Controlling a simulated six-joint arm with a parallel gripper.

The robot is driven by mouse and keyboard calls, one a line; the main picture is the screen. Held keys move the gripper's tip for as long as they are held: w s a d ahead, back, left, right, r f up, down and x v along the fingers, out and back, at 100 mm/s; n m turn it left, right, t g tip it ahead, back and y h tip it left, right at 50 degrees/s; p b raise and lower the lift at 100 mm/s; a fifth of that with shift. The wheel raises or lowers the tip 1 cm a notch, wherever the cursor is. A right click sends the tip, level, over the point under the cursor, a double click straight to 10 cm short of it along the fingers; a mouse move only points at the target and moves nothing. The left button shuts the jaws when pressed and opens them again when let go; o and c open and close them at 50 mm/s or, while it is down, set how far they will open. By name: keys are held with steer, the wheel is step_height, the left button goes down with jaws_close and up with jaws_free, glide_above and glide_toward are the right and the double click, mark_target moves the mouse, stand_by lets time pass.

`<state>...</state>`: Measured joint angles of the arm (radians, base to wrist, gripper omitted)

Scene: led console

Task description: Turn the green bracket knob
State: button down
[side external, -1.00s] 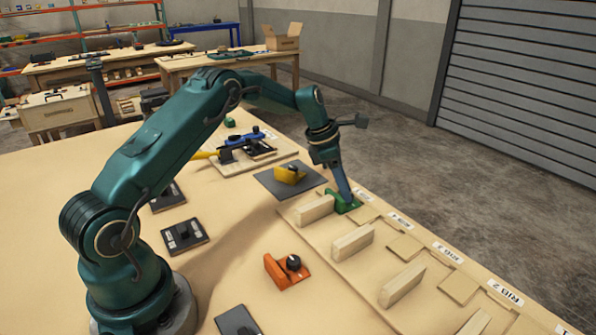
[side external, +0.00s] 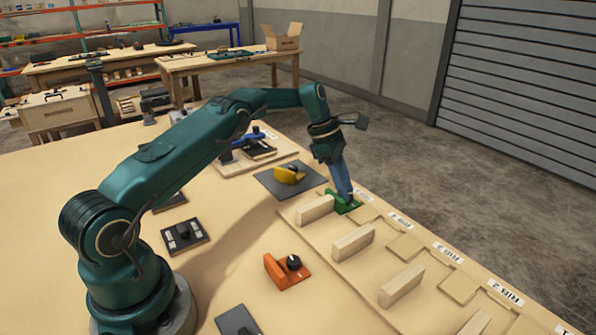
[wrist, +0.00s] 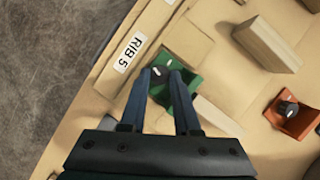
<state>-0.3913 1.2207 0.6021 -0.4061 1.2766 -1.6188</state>
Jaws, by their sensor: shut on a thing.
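The green bracket (side external: 346,206) sits on the wooden board at the far end of the row of blocks. It also shows in the wrist view (wrist: 185,62), beside the "RIB 5" label. Its dark knob (wrist: 157,72) has a white mark and lies between my fingertips. My gripper (side external: 346,196) points down at the bracket and is shut on the knob; its two blue fingers also show in the wrist view (wrist: 164,76). In the side view my fingers hide the knob.
Wooden blocks (side external: 353,243) stand in a row along the labelled board (side external: 330,262). An orange bracket with a black knob (side external: 285,275) lies to the front left. A yellow bracket (side external: 286,177) sits on a grey plate (side external: 268,184). Bare tabletop (side external: 225,235) lies between my arm and the board.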

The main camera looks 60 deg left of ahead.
stand_by(0.3)
steer(key=c, duration=0.6)
jaws_free()
steer(key=shift+s, duration=0.1)
steer(key=shift+d, duration=0.1)
